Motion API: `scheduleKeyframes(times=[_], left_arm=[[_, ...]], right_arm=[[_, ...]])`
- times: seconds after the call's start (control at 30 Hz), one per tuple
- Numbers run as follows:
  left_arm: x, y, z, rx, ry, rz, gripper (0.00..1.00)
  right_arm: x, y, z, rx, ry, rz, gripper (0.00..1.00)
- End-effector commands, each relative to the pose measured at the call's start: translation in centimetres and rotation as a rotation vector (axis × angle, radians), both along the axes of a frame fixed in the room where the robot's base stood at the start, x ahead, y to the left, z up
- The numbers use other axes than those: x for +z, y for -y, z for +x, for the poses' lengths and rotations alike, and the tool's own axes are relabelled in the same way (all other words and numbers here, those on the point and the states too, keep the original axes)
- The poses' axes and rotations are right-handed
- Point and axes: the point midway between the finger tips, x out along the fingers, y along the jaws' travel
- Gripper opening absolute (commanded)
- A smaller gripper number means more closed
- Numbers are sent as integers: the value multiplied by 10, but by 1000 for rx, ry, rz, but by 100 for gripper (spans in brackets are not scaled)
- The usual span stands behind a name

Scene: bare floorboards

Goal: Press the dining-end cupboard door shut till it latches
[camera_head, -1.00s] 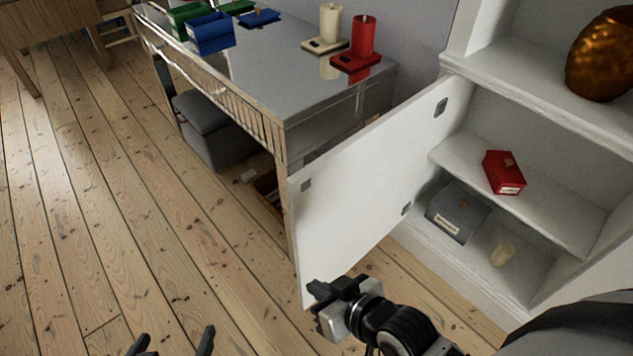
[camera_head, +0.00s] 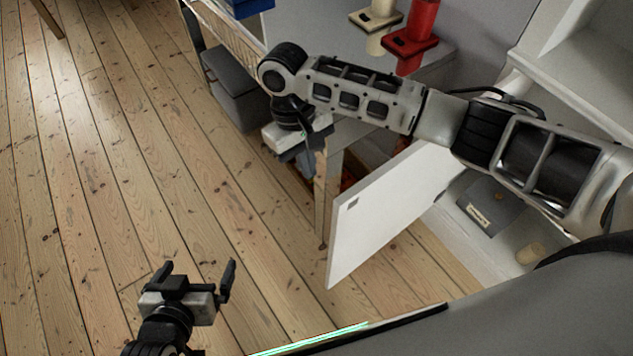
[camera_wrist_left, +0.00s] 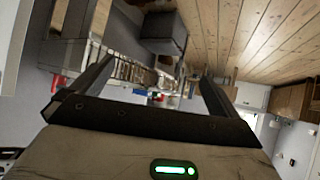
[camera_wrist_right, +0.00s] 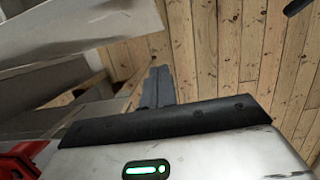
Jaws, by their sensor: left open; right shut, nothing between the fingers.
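The white cupboard door (camera_head: 385,215) stands open in the head view, swung out from the white cupboard (camera_head: 570,90) on the right. A small dark plate sits near the door's free edge. My right arm reaches across above the door and hides its upper part. My right gripper (camera_head: 310,165) is shut and empty, pointing down past the door's free edge, beside the table; a gap shows between them. Its closed fingers show in the right wrist view (camera_wrist_right: 157,88). My left gripper (camera_head: 194,275) is open and empty above the floor, left of the door.
A grey-topped table (camera_head: 345,130) stands just beyond the door, bearing a red candle (camera_head: 418,20) on a red holder. A grey box (camera_head: 490,207) and a pale candle (camera_head: 530,253) lie inside the cupboard. Floor on the left is clear.

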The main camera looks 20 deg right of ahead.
Motion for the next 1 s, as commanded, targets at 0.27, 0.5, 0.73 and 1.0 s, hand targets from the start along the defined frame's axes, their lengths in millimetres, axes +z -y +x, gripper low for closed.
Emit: scheduleKeyframes(times=[0.27,0.5,0.73,1.0], left_arm=[[-4,-1,-4,-1,-10,2,100],[-4,0,-7,-1,-15,-1,100],[8,-1,-8,0,-14,3,100],[1,-4,-9,2,-23,11,100]], right_arm=[[-50,5,-13,1,-3,0,0],[-94,10,-25,1,0,0,0],[-91,21,-53,4,1,3,0],[-92,23,-59,2,3,4,0]])
